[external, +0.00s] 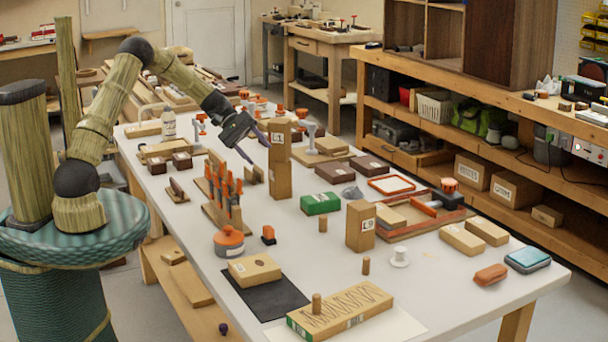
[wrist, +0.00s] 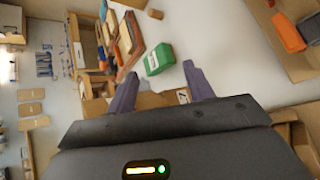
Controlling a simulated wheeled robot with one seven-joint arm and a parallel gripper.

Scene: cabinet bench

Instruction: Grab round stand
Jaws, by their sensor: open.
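My gripper (external: 259,151) is over the far left part of the table, well apart from the stand, beside a tall cardboard box (external: 279,150). Its two purple fingers are spread and hold nothing. In the wrist view my gripper (wrist: 160,73) has a labelled cardboard box (wrist: 158,101) low between its fingers and a green box (wrist: 159,60) beyond them.

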